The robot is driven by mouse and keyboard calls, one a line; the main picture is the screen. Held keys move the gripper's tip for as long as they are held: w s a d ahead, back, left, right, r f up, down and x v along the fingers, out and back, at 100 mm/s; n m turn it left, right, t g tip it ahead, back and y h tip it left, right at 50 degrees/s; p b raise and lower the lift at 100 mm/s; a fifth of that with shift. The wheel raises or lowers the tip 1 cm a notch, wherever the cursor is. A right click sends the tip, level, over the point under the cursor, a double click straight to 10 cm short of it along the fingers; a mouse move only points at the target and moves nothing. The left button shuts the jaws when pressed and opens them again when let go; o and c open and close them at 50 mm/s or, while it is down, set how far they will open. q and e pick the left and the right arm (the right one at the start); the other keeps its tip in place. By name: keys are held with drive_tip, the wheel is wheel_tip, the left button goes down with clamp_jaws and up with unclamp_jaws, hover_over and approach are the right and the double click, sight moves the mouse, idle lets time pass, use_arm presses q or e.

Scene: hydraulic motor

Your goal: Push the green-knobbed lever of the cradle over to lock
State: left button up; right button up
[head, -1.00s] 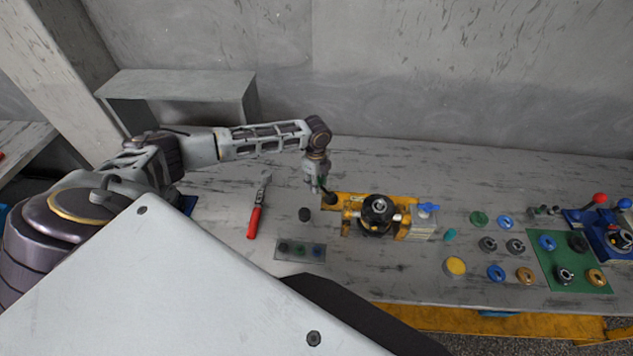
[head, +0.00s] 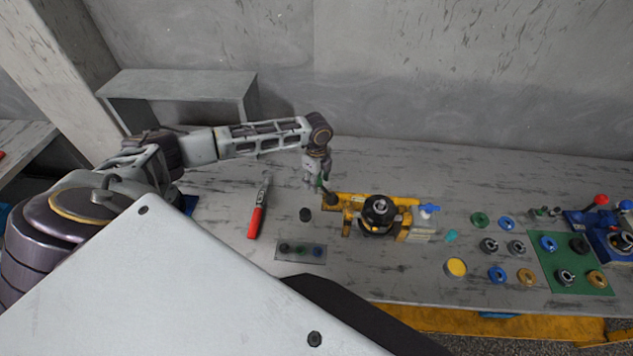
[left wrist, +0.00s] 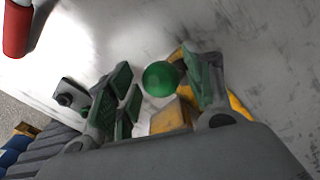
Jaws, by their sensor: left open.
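The yellow cradle (head: 347,200) stands on the grey bench and holds a black round motor part (head: 379,209). My left gripper (head: 322,184) is above the cradle's left end, pointing down. In the left wrist view the lever's green knob (left wrist: 160,78) shows between the two green-padded fingers of the gripper (left wrist: 163,88). The fingers are apart, with the right finger nearer the knob. I cannot tell whether either touches it. The lever's shaft is mostly hidden. My right gripper does not show.
A small plate with dark parts (head: 300,251) lies in front. Several rings, a green mat (head: 547,267) and a blue fixture (head: 590,222) are at the right.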

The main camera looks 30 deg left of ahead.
use_arm(q)
drive_tip(key=shift+r, duration=2.4)
drive_tip(key=shift+s+f, duration=0.1)
